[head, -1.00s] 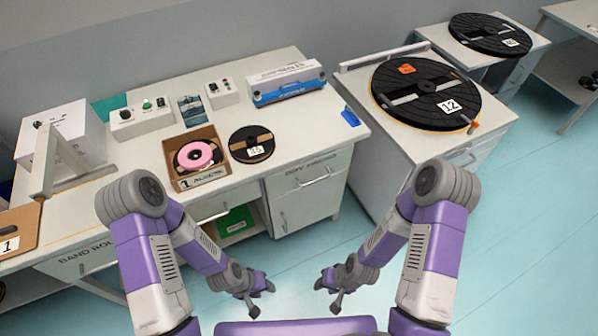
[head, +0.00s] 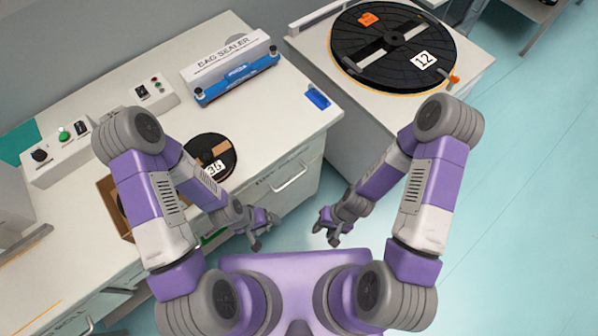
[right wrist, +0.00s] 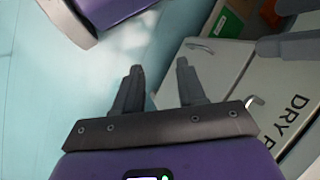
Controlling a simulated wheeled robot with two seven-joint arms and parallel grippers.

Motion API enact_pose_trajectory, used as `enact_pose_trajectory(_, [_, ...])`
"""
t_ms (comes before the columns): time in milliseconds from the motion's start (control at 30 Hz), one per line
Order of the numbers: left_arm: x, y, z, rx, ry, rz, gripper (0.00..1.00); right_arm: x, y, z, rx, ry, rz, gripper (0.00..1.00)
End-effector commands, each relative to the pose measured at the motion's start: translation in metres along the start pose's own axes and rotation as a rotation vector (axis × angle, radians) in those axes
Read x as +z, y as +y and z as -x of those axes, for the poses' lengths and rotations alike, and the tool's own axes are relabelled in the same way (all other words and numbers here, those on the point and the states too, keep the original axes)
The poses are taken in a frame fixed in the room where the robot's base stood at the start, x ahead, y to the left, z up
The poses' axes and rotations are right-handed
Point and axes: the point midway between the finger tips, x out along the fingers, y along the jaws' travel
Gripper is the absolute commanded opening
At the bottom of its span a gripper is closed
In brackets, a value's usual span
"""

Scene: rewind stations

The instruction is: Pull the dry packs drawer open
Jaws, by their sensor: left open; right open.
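The dry packs drawer (head: 262,190) is in the light cabinet under the right end of the bench in the head view. Its front looks flush with the cabinet. It has a pale bar handle (head: 290,181). In the right wrist view, the lettered drawer front (right wrist: 290,100) is at the right, partly cut off, with its handle (right wrist: 254,103) beside my gripper. My left gripper (head: 262,231) is open and empty, in front of and below the drawer front. My right gripper (head: 328,228) is open and empty over the floor, apart from the handle; its fingers (right wrist: 158,75) show in the wrist view.
On the bench stand a bag sealer (head: 235,72), a black reel (head: 210,157), a control box (head: 58,150) and a blue item (head: 317,98). A side cabinet (head: 345,130) carries a large black reel (head: 392,45). Floor (head: 500,200) at the right is clear.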

Motion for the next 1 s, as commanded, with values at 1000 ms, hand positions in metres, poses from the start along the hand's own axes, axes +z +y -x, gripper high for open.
enact_pose_trajectory(1000, [-0.004,-0.040,-0.106,-0.001,-0.001,0.001,1.00,-0.160,-0.077,-0.032,-1.089,0.367,-0.132,0.40])
